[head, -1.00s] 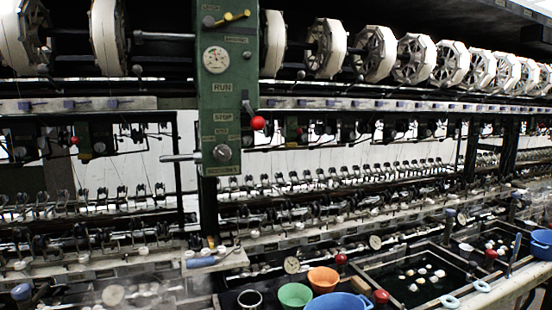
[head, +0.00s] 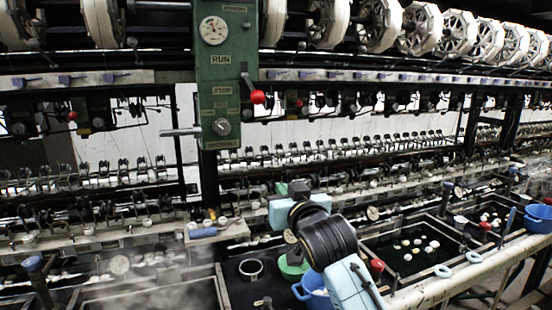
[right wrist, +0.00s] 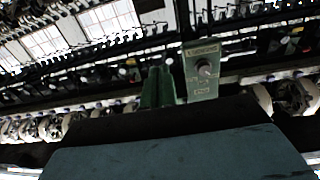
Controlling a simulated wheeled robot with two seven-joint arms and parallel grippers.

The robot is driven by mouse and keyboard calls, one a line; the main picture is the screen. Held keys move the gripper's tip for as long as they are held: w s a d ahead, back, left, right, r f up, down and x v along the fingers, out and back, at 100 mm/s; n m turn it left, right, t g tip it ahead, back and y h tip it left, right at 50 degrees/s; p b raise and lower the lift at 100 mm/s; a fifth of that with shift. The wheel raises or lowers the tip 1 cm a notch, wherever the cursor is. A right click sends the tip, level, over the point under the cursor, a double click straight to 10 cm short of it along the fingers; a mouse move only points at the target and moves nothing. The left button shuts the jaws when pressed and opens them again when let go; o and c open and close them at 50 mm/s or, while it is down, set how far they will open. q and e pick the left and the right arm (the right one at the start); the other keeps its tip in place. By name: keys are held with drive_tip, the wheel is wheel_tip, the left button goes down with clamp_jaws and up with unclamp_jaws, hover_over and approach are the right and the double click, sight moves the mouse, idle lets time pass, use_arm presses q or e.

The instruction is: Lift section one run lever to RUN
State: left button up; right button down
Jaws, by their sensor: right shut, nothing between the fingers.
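The run lever (head: 247,83) is on the right side of the green control panel (head: 211,68). Its red ball (head: 257,97) hangs down and to the right of its pivot, about level with the STOP label (head: 222,91) and below the RUN label (head: 221,57). My right gripper (head: 290,187) is below and right of the panel, apart from the lever, shut and empty. Its green fingers (right wrist: 158,87) show close together in the right wrist view, beside the panel's lower part with a round knob (right wrist: 204,67). The lever is not discernible there. My left gripper is not in view.
A horizontal handle (head: 182,132) sticks out left of the panel. Below are a green bowl (head: 293,268), a blue bowl (head: 310,284), partly hidden by my right arm, and a dark basin (head: 402,262) with cocoons. Large white reels (head: 422,28) line the top.

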drive_tip(key=t+y, duration=0.1)
drive_tip(key=t, duration=0.1)
approach(260, 95)
wheel_tip(260, 95, down, 5)
drive_tip(key=p+x, duration=0.2)
drive_tip(key=x, duration=0.9)
drive_tip(key=shift+w+a+n, duration=0.15)
drive_tip(key=shift+w+n, duration=0.15)
drive_tip(key=shift+p, duration=0.3)
drive_tip(key=shift+r+p, duration=0.55)
drive_tip(key=shift+s+r+p, duration=0.25)
drive_tip(key=shift+r+p, duration=0.6)
drive_tip(key=shift+r, duration=0.05)
drive_tip(key=shift+s+r+p, duration=0.2)
drive_tip(key=shift+r+p, duration=0.65)
drive_tip(key=shift+r, duration=0.15)
